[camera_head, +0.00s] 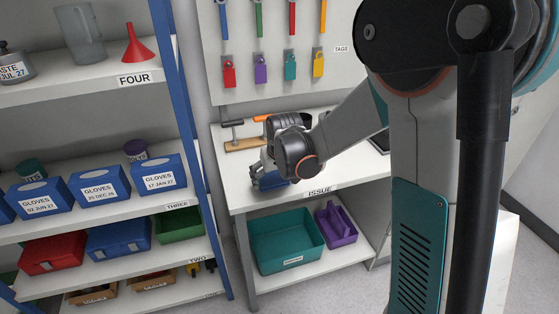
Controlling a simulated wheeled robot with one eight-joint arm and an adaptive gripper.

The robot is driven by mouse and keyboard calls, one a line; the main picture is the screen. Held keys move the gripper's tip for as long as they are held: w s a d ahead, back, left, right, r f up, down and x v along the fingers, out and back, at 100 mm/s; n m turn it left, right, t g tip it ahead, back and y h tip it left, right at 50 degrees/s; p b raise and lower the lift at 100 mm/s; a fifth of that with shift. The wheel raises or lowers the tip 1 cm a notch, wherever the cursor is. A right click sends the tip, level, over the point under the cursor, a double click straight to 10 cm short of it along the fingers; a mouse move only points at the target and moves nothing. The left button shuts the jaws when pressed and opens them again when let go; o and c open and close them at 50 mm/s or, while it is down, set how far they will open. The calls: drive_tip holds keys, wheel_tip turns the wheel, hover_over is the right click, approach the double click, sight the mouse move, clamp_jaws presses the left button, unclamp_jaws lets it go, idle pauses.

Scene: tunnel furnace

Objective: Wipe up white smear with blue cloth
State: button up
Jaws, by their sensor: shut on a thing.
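My gripper (262,174) is low over the left front part of the white table labelled ISSUE (237,199). It is shut on a blue cloth (271,182), which shows as a dark blue patch under the fingers at the table top. I cannot tell whether the cloth is pressed on the surface or just above it. No white smear can be made out; the gripper, wrist and arm hide part of the table top.
Behind the gripper is a wooden stand (243,144) with a stamp-like tool. A teal bin (287,243) and a purple caddy (336,223) sit on the lower shelf. A blue-posted rack (187,130) with glove boxes stands close on the left. Padlocks hang on the pegboard (340,75).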

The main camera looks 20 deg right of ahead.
drive_tip(key=shift+r+p, duration=1.75)
drive_tip(key=shift+r, duration=1.1)
